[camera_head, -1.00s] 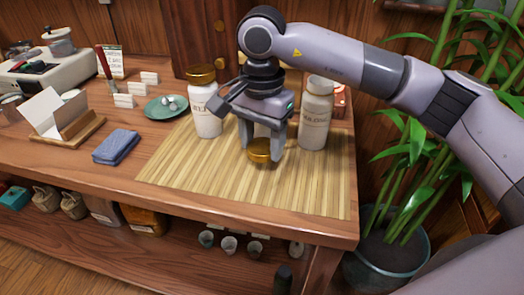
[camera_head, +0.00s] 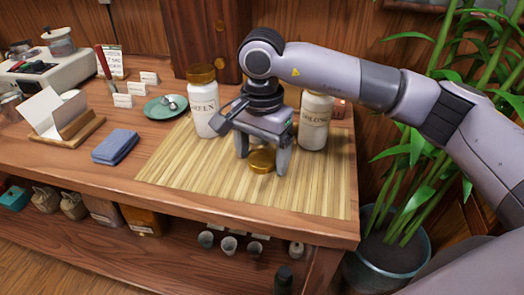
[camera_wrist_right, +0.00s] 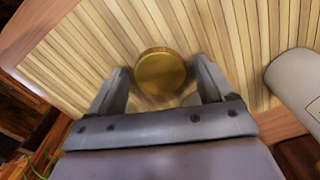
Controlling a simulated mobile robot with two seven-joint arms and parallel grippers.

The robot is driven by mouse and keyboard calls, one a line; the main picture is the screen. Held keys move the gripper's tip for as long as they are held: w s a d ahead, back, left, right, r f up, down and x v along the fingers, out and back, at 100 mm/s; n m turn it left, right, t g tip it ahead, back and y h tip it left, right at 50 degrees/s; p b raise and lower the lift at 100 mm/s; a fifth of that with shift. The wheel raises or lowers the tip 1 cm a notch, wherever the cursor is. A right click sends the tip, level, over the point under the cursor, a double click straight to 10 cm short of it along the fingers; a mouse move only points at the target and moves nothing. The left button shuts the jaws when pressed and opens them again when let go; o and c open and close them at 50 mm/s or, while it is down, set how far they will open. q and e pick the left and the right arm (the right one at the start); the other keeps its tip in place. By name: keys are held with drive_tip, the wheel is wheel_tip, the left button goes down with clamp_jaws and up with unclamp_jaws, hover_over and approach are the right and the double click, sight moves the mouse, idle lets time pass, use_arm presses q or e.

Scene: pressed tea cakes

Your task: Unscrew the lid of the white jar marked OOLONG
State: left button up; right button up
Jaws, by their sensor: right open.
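The white jar marked OOLONG (camera_head: 315,122) stands upright at the back right of the bamboo mat, with no gold lid on its top. A gold lid (camera_head: 262,161) lies flat on the mat in front of it. My right gripper (camera_head: 262,165) is open above the lid, fingers pointing down on either side. In the right wrist view the lid (camera_wrist_right: 160,71) shows just beyond the open fingertips (camera_wrist_right: 163,80), apart from both. A white jar (camera_wrist_right: 297,85) is partly in that view at the right, its label unreadable. My left gripper is not in view.
A second white jar with a gold lid (camera_head: 204,108) stands left of my right gripper. The bamboo mat (camera_head: 200,180) is clear at the front. A green saucer (camera_head: 165,107) and a folded blue cloth (camera_head: 115,147) lie left of it. A potted plant (camera_head: 385,255) stands beyond the right edge.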

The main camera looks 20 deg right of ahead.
sight(262, 158)
wheel_tip(262, 158, up, 12)
drive_tip(key=shift+r+p, duration=0.15)
drive_tip(key=shift+p, duration=0.2)
drive_tip(key=shift+s, duration=0.1)
idle(1.1)
